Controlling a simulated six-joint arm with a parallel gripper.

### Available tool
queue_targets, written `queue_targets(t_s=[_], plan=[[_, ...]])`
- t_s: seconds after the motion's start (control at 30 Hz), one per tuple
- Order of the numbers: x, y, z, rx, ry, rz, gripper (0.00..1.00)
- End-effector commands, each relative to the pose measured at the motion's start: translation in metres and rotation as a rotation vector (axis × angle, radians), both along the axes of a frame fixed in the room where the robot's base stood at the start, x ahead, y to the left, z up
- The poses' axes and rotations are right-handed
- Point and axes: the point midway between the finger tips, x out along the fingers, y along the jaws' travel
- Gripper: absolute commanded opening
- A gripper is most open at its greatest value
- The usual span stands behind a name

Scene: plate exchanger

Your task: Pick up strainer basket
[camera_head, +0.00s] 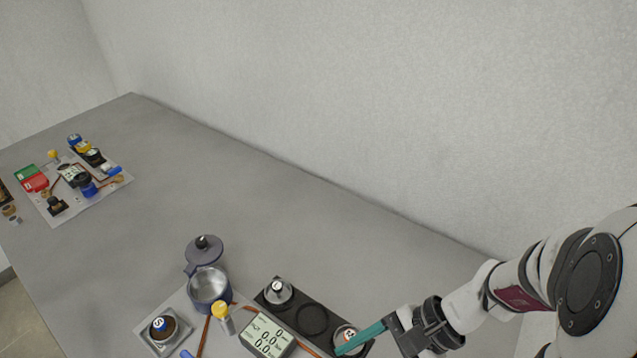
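I cannot tell for sure which thing is the strainer basket. A black holder (330,340) at the bottom centre has round places in a row. A silver round part with a knob (278,291) sits in its left place, and the middle place is empty. A round part with a pale rim and dark marked top (347,334) sits in the right place. My gripper (404,334) is at the lower right, beside the holder's right end. A teal bar (362,339) reaches from it over the right part. I cannot tell whether it is a finger or held.
A blue pot with a silver inside (209,289) stands left of the holder, its dark lid (205,250) behind it. A digital display (267,336), a yellow-capped part (222,316) and copper pipes are close by. A second equipment board (85,195) lies far left. The table middle is clear.

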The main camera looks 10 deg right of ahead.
Motion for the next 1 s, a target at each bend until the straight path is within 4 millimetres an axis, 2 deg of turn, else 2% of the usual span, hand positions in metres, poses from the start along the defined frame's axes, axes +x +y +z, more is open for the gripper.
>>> queue_targets(t_s=[0.03,0.1,0.2,0.3,0.37,0.47,0.7,1.0], plan=[[0.008,-0.019,-0.018,0.116,0.041,-0.193,0.66],[0.017,-0.045,-0.041,0.253,0.057,-0.444,0.66],[0.021,-0.076,-0.069,0.391,0.059,-0.725,0.66],[0.019,-0.094,-0.087,0.463,0.054,-0.886,0.66],[0.019,-0.097,-0.092,0.483,0.052,-0.928,0.66],[0.030,-0.087,-0.100,0.491,0.055,-0.940,0.66],[0.073,-0.042,-0.126,0.486,0.057,-0.932,0.66],[0.102,-0.015,-0.144,0.486,0.058,-0.931,0.66]])
